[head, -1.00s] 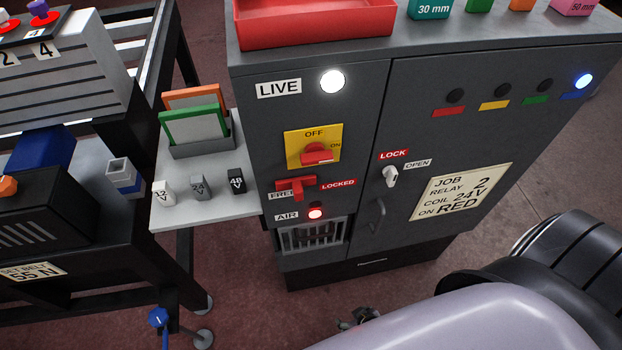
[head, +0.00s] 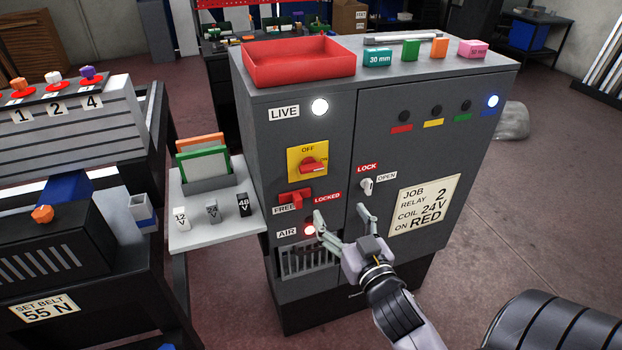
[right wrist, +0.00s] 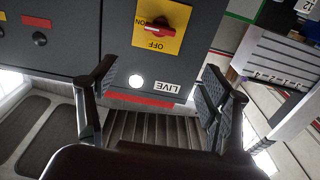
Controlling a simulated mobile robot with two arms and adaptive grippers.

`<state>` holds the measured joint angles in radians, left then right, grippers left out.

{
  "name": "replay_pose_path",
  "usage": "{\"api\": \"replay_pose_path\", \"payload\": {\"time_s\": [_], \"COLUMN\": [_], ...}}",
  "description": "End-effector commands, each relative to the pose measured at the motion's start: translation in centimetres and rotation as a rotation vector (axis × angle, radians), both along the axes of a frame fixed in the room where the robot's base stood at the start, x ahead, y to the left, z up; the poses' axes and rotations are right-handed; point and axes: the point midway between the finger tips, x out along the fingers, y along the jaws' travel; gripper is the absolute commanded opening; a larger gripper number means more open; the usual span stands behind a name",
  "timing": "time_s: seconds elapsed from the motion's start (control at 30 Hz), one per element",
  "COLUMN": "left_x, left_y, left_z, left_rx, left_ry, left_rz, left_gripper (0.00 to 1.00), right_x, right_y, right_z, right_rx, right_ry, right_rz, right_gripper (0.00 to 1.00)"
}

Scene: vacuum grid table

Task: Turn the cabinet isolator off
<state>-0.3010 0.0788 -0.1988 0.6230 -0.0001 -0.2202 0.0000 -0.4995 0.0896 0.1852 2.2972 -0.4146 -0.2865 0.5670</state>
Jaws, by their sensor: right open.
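The cabinet isolator is a red rotary handle (head: 313,166) on a yellow plate (head: 295,172) marked OFF at the top and ON at the right. The handle lies sideways, toward ON. The handle also shows upside down in the right wrist view (right wrist: 170,17). The white LIVE lamp (head: 320,106) above it is lit. My right gripper (head: 339,213) is open and empty, in front of the cabinet, below the isolator in the head view. My left gripper is not in view.
Below the isolator are a red slider (head: 294,198) marked FREE and LOCKED and a lit red AIR lamp (head: 309,231). A door key switch (head: 367,186) sits to the right. A red tray (head: 300,66) stands on the cabinet top. A side shelf (head: 208,238) holds voltage blocks.

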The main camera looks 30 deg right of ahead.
Motion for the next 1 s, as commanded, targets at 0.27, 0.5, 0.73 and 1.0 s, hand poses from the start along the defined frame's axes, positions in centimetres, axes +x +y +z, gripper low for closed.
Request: {"api": "replay_pose_path", "payload": {"time_s": [0.27, 0.5, 0.73, 1.0], "left_x": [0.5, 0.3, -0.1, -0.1], "left_y": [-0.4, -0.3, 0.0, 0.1], "left_z": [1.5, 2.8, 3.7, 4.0], "left_rx": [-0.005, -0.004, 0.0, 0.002], "left_ry": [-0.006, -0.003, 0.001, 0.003], "left_rz": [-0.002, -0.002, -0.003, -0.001], "left_gripper": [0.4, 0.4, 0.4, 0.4], "right_x": [4.3, 9.5, 13.9, 16.4], "right_y": [-0.9, -2.2, -3.3, -3.9], "right_z": [0.4, 0.4, 0.3, 0.1], "right_rx": [-0.002, -0.001, -0.001, -0.001], "right_ry": [-0.003, -0.001, 0.0, 0.001], "right_rz": [0.002, 0.001, 0.001, 0.001], "right_gripper": [0.72, 0.72, 0.72, 0.72]}}
